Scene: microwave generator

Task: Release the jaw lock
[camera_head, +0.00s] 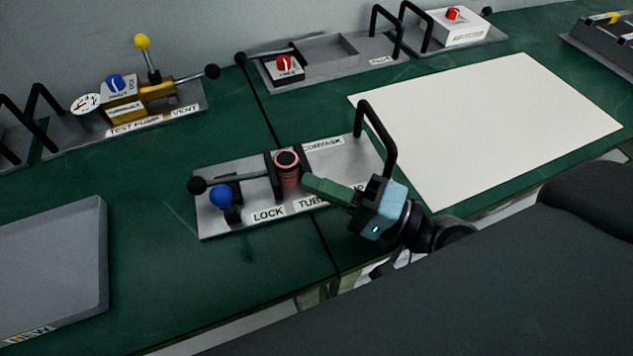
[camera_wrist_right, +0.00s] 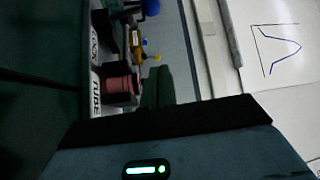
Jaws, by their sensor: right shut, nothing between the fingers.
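The jaw fixture (camera_head: 245,172) is a grey plate labelled LOCK and TUBE, standing mid-table in the head view. A blue ball knob (camera_head: 220,195) stands at its left by the LOCK label, and a lever with a black ball (camera_head: 197,185) runs beside it. A pink ribbed tube (camera_head: 288,172) stands upright between black jaws. My right gripper (camera_head: 308,183) is shut and empty, its green fingertips just right of the tube; contact cannot be told. The right wrist view shows the tube (camera_wrist_right: 118,82) beside the green fingers (camera_wrist_right: 157,88), and the blue knob (camera_wrist_right: 150,7) beyond.
A black handle (camera_head: 378,138) rises at the plate's right end, close to my gripper. A test pump (camera_head: 150,90) and a tray fixture (camera_head: 335,52) stand behind. A white sheet (camera_head: 490,120) lies right; a grey tray (camera_head: 55,265) lies left.

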